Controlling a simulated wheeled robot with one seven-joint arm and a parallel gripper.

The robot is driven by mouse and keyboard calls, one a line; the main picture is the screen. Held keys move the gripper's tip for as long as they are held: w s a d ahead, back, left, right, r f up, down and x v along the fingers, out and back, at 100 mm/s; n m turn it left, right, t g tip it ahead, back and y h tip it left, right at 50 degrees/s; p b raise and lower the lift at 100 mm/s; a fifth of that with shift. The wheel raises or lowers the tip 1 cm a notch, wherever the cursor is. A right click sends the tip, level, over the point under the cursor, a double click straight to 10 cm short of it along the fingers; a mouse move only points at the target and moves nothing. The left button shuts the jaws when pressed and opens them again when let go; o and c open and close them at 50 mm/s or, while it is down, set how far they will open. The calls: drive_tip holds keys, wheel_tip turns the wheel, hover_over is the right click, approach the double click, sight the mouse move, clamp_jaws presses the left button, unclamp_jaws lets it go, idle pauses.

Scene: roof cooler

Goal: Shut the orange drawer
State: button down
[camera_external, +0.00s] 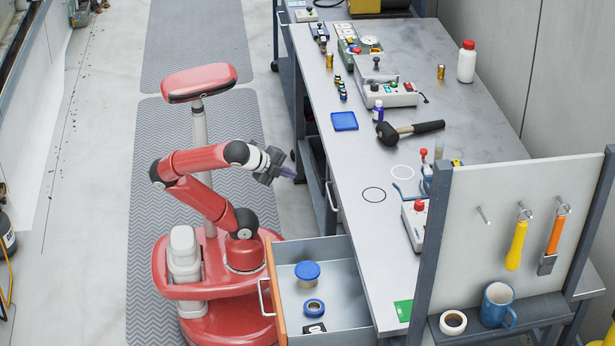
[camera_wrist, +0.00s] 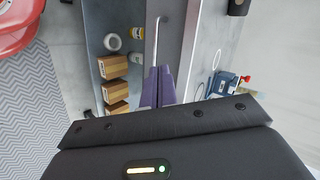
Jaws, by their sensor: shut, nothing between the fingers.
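The orange drawer (camera_external: 272,292) stands pulled out from the bench at the bottom middle of the external view. Its orange front edge and pale bar handle (camera_external: 264,298) face left, close to my red base. Inside it are a blue-lidded jar (camera_external: 307,273), a roll of blue tape (camera_external: 313,307) and a small black-and-white item (camera_external: 314,328). My gripper (camera_external: 290,173) is in the air left of the bench, above and beyond the drawer in the picture, touching nothing. Its purple fingers (camera_wrist: 158,88) are together and empty in the wrist view. I cannot make out the orange front there.
The bench top (camera_external: 370,160) holds a black mallet (camera_external: 415,131), a blue tray (camera_external: 344,121) and several devices. A tool board (camera_external: 510,220) stands at right.

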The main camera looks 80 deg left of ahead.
drive_tip(key=s+d+f+m+t+h+b, duration=0.2)
drive_tip(key=s+d+f+m+t, duration=0.2)
drive_tip(key=s+d+m, duration=0.8)
drive_tip(key=s+d+f+m+t+h+b, duration=0.1)
drive_tip(key=s+d+f+m+t, duration=0.3)
drive_tip(key=s+d+m, duration=0.85)
wheel_tip(320, 180, down, 5)
drive_tip(key=s+n, duration=0.2)
drive_tip(key=w+b, duration=0.1)
drive_tip(key=w, duration=1.2)
drive_tip(key=shift+w+d+r, duration=0.15)
drive_tip(key=shift+w+d, duration=0.2)
